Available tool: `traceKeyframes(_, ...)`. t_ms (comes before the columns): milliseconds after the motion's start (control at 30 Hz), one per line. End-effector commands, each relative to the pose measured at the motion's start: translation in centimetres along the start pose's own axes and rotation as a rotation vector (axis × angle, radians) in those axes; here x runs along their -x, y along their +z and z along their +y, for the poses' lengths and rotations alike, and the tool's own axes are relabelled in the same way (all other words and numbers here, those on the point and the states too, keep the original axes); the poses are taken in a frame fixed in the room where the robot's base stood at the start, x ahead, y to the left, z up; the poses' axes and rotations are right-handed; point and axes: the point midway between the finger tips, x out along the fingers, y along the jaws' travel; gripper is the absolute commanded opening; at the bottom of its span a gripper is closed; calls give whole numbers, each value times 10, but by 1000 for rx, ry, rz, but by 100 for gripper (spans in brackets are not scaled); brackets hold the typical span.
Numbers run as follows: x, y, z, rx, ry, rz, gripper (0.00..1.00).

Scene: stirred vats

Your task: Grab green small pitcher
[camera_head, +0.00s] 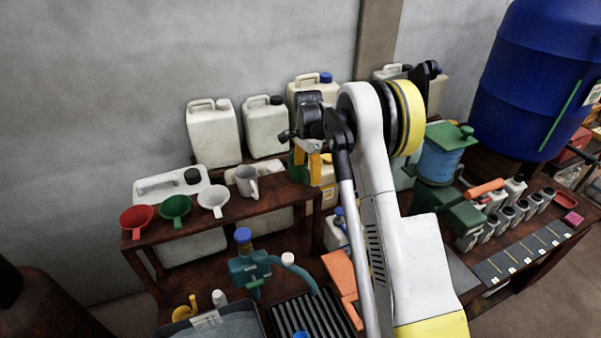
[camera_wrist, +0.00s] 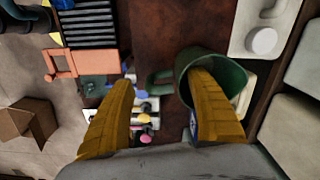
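The green small pitcher (camera_wrist: 238,76) is open end up below my gripper in the wrist view, its handle (camera_wrist: 158,82) pointing left. My gripper (camera_wrist: 158,80) is open, with its yellow fingers spread apart. The right fingertip is over or inside the pitcher's mouth; I cannot tell how deep. The left fingertip is left of the handle, apart from it. In the head view my gripper (camera_head: 308,158) is at the right end of the upper wooden shelf. A bit of the green pitcher (camera_head: 297,172) shows beside the fingers, mostly hidden by them.
A grey-white pitcher (camera_head: 246,182) stands left of the gripper on the shelf (camera_head: 215,217). White, green and red funnels (camera_head: 137,218) are further left. White canisters (camera_head: 212,135) stand behind. A blue drum (camera_head: 530,85) is at the right. An orange-handled item (camera_head: 340,275) lies below.

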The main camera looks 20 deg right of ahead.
Motion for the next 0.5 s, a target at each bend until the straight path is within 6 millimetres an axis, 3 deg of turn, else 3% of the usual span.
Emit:
traceKeyframes(33,0,0,0,0,0,0,52)
traceKeyframes(200,0,0,0,0,0,0,3)
traceKeyframes(500,0,0,0,0,0,0,2)
